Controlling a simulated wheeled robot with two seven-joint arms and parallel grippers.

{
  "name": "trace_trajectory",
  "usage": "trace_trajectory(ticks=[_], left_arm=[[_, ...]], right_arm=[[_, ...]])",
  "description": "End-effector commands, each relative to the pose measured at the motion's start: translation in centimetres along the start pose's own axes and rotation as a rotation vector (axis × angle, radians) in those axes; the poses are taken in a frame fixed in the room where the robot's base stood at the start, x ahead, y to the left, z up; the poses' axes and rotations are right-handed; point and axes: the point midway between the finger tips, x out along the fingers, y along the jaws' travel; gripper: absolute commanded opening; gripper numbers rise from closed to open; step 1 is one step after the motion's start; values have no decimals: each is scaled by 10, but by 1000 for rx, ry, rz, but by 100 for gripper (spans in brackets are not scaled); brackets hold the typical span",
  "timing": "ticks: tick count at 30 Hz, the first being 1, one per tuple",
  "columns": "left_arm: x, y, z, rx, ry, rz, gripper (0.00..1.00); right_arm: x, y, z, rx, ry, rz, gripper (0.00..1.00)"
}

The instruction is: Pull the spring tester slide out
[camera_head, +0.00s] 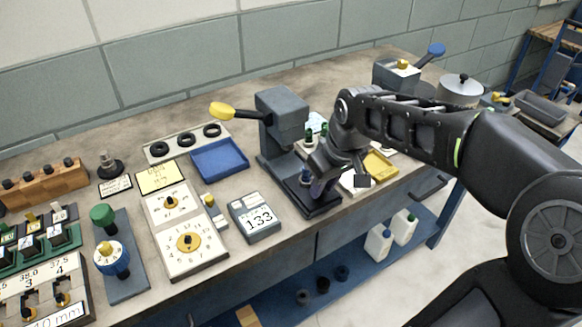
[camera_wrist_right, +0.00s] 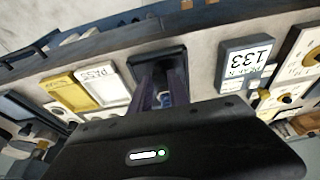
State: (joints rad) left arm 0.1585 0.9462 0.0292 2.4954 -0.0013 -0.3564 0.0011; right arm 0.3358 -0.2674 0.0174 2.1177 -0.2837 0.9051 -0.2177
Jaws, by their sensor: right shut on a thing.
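The spring tester (camera_head: 281,110) is a grey press with a yellow-knobbed lever (camera_head: 232,111), standing at the middle of the bench. Its dark slide (camera_head: 318,206) lies low at the front of the press, near the bench's front edge. My right gripper (camera_head: 308,182) reaches down over the slide and is shut on it, at a small blue-grey part. In the right wrist view the fingers (camera_wrist_right: 160,98) close around this part, in front of the dark slide plate (camera_wrist_right: 143,63). The fingers hide much of the grip. My left gripper is not in view.
A grey readout showing 133 (camera_head: 255,217) stands just left of the slide. A blue tray (camera_head: 219,160) lies behind it. A yellow tray (camera_head: 380,165) and white tray are to the right, below my arm. White bottles (camera_head: 380,243) stand on the lower shelf.

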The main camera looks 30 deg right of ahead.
Motion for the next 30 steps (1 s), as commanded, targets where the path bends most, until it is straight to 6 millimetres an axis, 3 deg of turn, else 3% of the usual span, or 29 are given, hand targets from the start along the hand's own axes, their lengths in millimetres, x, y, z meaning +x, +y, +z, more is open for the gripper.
trace_trajectory(ticks=[10,26,27,30], left_arm=[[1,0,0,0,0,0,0],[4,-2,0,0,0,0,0],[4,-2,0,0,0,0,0],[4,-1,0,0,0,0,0]], right_arm=[[-1,0,2,1,1,1,0],[-9,0,27,1,1,1,0],[-9,0,28,1,0,0,22],[-9,0,27,0,0,0,30]])
